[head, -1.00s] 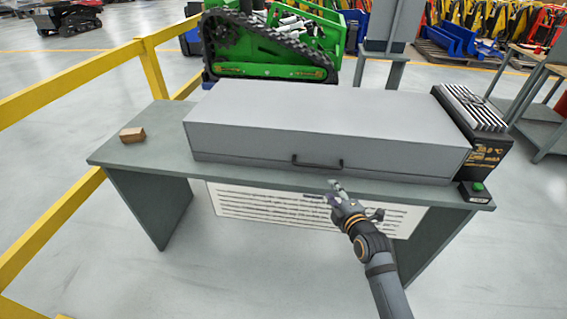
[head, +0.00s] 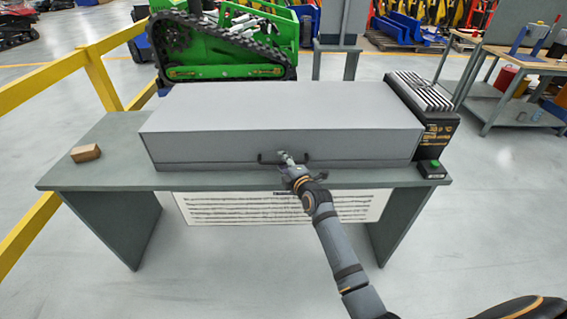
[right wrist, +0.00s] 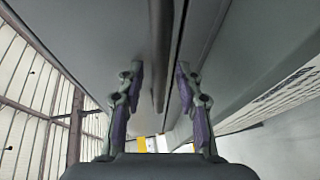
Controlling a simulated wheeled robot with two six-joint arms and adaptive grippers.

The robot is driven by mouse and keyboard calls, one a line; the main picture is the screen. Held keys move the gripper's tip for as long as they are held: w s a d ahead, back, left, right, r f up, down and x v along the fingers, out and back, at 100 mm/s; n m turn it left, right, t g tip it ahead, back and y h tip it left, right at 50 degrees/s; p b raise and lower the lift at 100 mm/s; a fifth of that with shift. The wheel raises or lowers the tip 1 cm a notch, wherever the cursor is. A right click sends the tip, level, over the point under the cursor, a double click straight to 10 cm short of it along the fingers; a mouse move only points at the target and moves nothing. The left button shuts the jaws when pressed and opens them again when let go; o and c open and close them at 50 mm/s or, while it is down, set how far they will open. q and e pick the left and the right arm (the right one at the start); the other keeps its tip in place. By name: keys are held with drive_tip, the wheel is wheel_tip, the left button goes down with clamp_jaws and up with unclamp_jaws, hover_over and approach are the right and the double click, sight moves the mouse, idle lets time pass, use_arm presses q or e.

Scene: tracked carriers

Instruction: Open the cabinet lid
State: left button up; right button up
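The grey cabinet (head: 220,145) lies long and low on the table, its lid (head: 270,103) down. A dark bar handle (head: 265,157) is on its front face, just above the seam; it also shows in the right wrist view (right wrist: 158,45). My right gripper (head: 284,158) is at the handle and covers its middle. In the right wrist view my right gripper (right wrist: 158,75) is open, fingers apart on either side of the bar's line. I cannot tell whether either finger touches the bar. My left gripper is not in view.
The cabinet stands on a grey-green table (head: 100,150). A brown block (head: 86,153) lies at its left end. A black finned unit (head: 436,130) and a small box with a green button (head: 432,169) are at the right. A yellow railing (head: 100,80) runs along the left.

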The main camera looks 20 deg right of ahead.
clamp_jaws()
idle(0.4)
